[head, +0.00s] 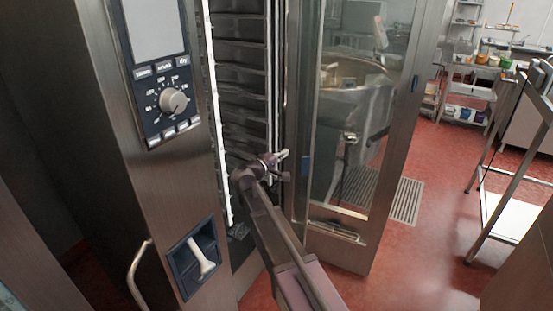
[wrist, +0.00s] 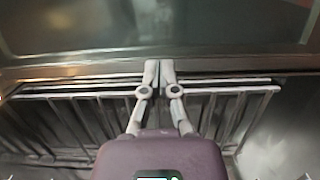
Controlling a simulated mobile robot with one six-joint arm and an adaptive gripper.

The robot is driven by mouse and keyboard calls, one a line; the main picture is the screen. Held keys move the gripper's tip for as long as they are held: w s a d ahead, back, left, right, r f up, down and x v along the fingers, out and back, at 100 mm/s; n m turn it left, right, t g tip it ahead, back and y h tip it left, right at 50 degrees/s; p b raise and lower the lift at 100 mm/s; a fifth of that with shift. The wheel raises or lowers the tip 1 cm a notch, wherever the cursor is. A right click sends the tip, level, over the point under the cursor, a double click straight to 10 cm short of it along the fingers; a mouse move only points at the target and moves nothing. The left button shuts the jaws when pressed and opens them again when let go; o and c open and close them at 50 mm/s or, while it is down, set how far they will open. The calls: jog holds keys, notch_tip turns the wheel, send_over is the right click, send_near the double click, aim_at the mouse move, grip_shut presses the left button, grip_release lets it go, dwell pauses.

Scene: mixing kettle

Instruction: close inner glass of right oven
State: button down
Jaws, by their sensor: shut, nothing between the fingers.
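The oven (head: 190,100) stands open on the left, with its rack rails showing inside. Its door, with a large glass pane (head: 350,130), is swung out to the right. I cannot tell for certain whether this pane is the inner glass or the outer one. My gripper (head: 284,163) is shut and empty, in front of the opening, close to the door's hinge-side edge. In the wrist view the closed fingertips (wrist: 159,68) are at the metal edge of a dark glassy panel (wrist: 160,25). Whether they touch it is unclear.
Wire rack rails (wrist: 75,120) lie beneath the fingers in the wrist view. A control panel with a knob (head: 173,101) is on the oven front. A large kettle (head: 350,95) shows behind the glass. A metal cart (head: 500,160) stands at right; red floor (head: 410,255) is free between.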

aim_at(307, 146)
jog(key=shift+w+d, duration=0.35)
jog(key=shift+d, duration=0.75)
jog(key=shift+w+d, duration=0.4)
jog(key=shift+d, duration=0.7)
jog(key=shift+w+d, duration=0.35)
jog(key=shift+d, duration=0.75)
